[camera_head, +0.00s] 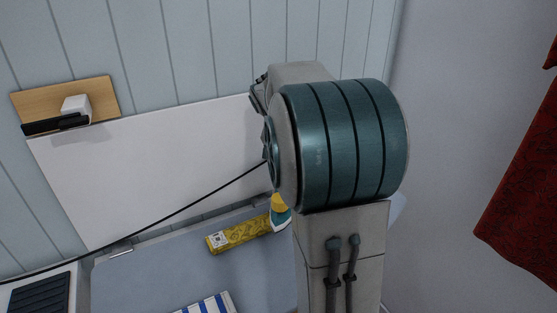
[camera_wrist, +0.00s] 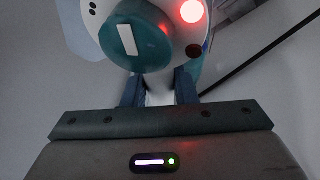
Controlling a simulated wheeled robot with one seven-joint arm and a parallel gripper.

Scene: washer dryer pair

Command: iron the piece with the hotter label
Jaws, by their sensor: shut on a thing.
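My gripper (camera_wrist: 158,92) is shut on the iron. The iron (camera_wrist: 145,42) fills the top of the wrist view, teal and white with a lit red lamp. In the head view the iron's yellow and teal part (camera_head: 280,213) shows beside my arm, which hides the rest and my gripper. A yellow patterned folded piece (camera_head: 244,234) lies on the grey-blue surface (camera_head: 150,278), with a white label at its left end; its marks are too small to read. The iron is at its right end; I cannot tell if they touch. A blue-and-white striped piece (camera_head: 208,303) is cut off at the bottom edge.
A dark cord (camera_head: 160,220) runs from the lower left to behind my arm. A white panel (camera_head: 150,165) stands behind the surface. A wooden board (camera_head: 98,88) holds a white box and a black object. A dark ridged pad (camera_head: 38,294) is lower left; a red curtain (camera_head: 520,190) hangs right.

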